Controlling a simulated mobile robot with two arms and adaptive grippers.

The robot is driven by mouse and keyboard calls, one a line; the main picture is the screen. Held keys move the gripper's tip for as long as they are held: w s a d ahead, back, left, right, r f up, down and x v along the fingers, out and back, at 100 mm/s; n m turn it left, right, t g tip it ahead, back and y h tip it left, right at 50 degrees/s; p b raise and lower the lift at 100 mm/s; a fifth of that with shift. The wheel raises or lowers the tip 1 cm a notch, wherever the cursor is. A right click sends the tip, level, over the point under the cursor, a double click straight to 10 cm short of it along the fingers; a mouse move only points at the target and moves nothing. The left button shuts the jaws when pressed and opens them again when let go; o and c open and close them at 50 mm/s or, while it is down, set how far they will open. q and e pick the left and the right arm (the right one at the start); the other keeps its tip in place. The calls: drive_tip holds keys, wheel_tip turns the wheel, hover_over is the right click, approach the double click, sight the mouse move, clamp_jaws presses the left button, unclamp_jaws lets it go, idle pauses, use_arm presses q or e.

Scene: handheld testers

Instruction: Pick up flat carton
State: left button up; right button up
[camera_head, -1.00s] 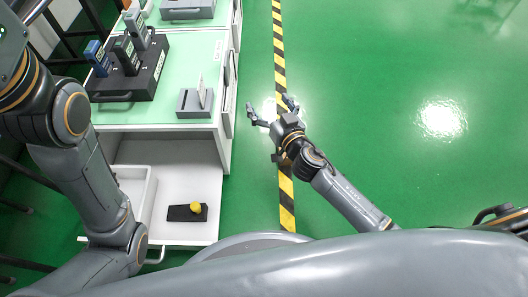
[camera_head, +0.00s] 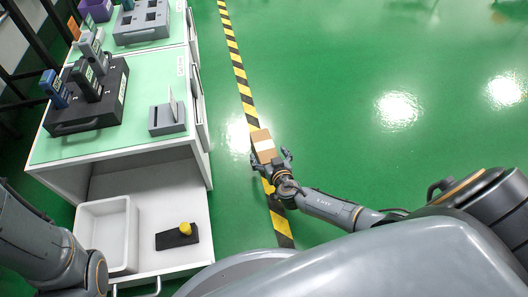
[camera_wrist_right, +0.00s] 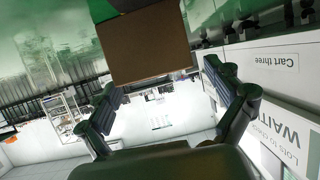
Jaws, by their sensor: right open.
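A brown carton (camera_head: 263,147) with a pale label band shows in the head view, just beyond my right gripper (camera_head: 271,158), over the striped floor line. In the right wrist view the carton (camera_wrist_right: 150,45) is a plain brown face at the top centre. The fingers of my right gripper (camera_wrist_right: 160,78) are spread wide, with the carton's near edge about level with the tips. I see no clear finger contact, and what supports the carton is hidden. My left arm comes in at the lower left; its gripper is out of view.
Left of the right gripper stands a cart with a green top (camera_head: 140,137), carrying a black case (camera_head: 85,107) with handheld testers and a grey stand (camera_head: 167,119). Floor to the right is clear.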

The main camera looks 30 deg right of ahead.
sight(266, 148)
drive_tip(key=b+x, duration=0.2)
drive_tip(key=x, duration=0.2)
drive_tip(key=shift+w+f, duration=0.1)
drive_tip(key=shift+w, duration=0.15)
drive_tip(key=shift+w+d+b, duration=0.1)
drive_tip(key=shift+w+b, duration=0.2)
drive_tip(key=shift+w, duration=0.05)
drive_tip(key=c, duration=1.4)
